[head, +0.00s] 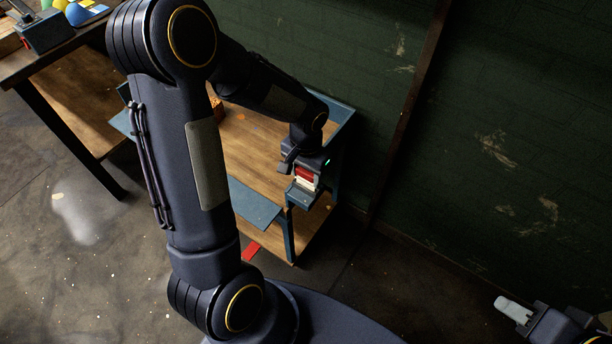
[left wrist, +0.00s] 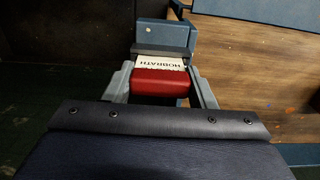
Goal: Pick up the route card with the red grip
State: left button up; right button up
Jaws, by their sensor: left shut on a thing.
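The route card's red grip (left wrist: 160,82) sits between the fingers of my left gripper (left wrist: 161,88) in the left wrist view. A white strip (left wrist: 160,63) lettered HOBRATH adjoins the grip. In the head view, my left gripper (head: 303,180) is shut on the red grip (head: 305,174), at the near right corner of the wooden cart. White shows just below the grip there. The card's remaining part is hidden, and I cannot tell whether it touches the cart. My right gripper (head: 512,309) is far off at the lower right, with only a pale finger clearly visible.
The blue-framed wooden cart (head: 258,150) stands against a dark green wall (head: 510,110). A wooden table (head: 65,85) with coloured items is at the upper left. Open floor (head: 90,270) is at lower left.

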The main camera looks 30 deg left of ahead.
pick_arm(q)
jog(key=shift+r, duration=0.5)
notch_tip(320, 180, up, 2)
jog(key=shift+r, duration=0.25)
jog(key=s+a+r, duration=0.5)
jog(key=s+r, duration=0.4)
jog(key=s, duration=0.4)
jog(key=shift+f+b, duration=2.65)
jog(key=shift+f, duration=0.7)
